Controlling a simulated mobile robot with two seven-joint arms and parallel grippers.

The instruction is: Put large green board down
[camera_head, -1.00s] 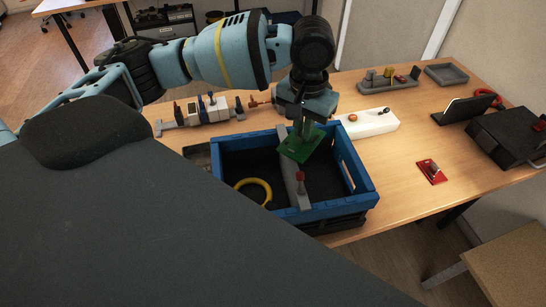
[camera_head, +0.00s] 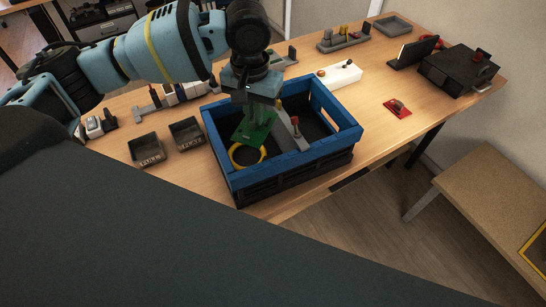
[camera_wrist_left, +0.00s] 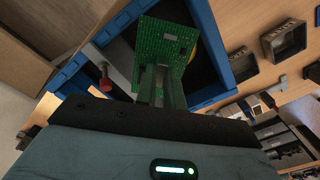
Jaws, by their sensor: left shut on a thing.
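The large green board (camera_head: 256,124) is a flat green circuit board. My left gripper (camera_head: 248,108) is shut on it and points down over the blue crate (camera_head: 242,178). The board is at the crate's left part, above or partly inside it; I cannot tell whether it touches anything. In the left wrist view the green board (camera_wrist_left: 163,50) sticks out beyond the fingertips (camera_wrist_left: 160,85), with the blue crate wall (camera_wrist_left: 75,72) behind it. My right gripper is not in view.
In the crate are a yellow ring (camera_head: 240,156) and a grey bar with a red knob (camera_head: 296,126). Two small grey bins (camera_head: 146,149) (camera_head: 187,133) stand left of the crate.

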